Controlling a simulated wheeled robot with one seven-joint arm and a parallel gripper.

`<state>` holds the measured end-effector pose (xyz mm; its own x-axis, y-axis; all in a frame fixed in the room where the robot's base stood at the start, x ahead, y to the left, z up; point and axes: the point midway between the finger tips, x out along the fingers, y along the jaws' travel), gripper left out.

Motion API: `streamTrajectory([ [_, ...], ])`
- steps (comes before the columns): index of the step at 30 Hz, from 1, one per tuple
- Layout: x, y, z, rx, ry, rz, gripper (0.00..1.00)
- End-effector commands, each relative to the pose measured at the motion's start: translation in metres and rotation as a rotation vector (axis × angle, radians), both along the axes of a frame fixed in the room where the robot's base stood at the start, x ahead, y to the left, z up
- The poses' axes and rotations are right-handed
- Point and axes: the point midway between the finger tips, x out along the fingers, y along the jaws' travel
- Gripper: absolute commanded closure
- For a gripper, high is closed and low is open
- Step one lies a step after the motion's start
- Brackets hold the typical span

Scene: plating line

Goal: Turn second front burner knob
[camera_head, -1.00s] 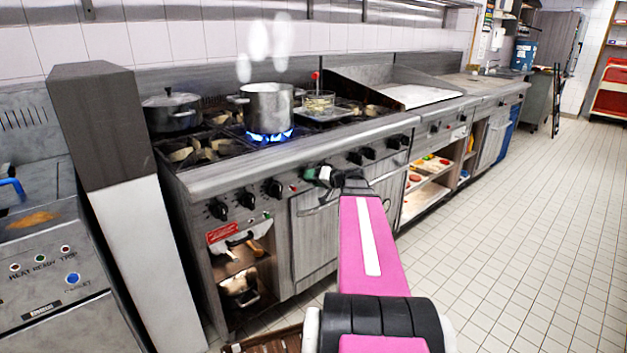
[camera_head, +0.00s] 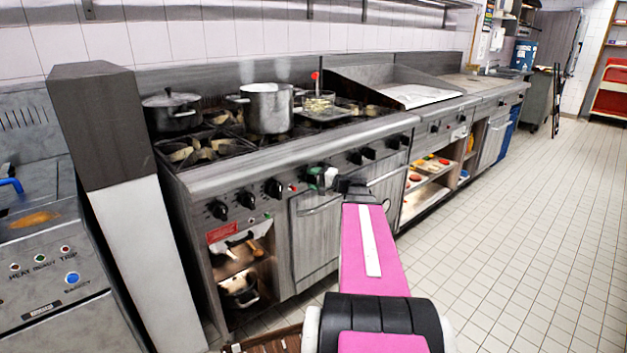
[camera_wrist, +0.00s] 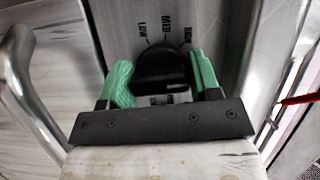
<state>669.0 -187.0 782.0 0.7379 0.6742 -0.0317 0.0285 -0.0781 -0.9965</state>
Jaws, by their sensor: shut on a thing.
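The stove's front panel carries a row of black knobs, among them a left one (camera_head: 217,209), one to its right (camera_head: 246,199) and a third (camera_head: 272,188). My gripper (camera_head: 318,177) is at the panel, right of these. In the wrist view its green fingers (camera_wrist: 158,82) are shut on a black knob (camera_wrist: 162,68), one on each side. LOW, MED and HIGH marks show above this knob. In the head view the gripper hides the held knob. A steel pot (camera_head: 268,108) stands on a burner with no flame visible under it.
An oven door handle (camera_wrist: 28,95) runs close by on the left in the wrist view. More knobs (camera_head: 368,153) lie right of the gripper. A lidded pot (camera_head: 172,110) stands at the back left. The tiled floor (camera_head: 500,230) at right is clear.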

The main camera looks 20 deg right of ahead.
Motion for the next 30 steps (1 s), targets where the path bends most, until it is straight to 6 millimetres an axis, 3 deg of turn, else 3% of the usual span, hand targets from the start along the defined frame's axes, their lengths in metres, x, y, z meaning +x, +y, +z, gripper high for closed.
streamTrajectory([
  [22, 0.0002, 0.0001, -0.0007, 0.093, 0.036, 0.000, 0.67],
  [23, 0.0002, 0.0001, -0.0008, 0.093, 0.036, 0.000, 0.40],
  [24, 0.0002, 0.0001, -0.0007, 0.092, 0.036, 0.000, 0.27],
  [25, 0.0002, 0.0001, -0.0007, 0.092, 0.036, 0.000, 0.20],
  [30, 0.0001, 0.0000, -0.0004, 0.093, 0.035, 0.000, 0.20],
])
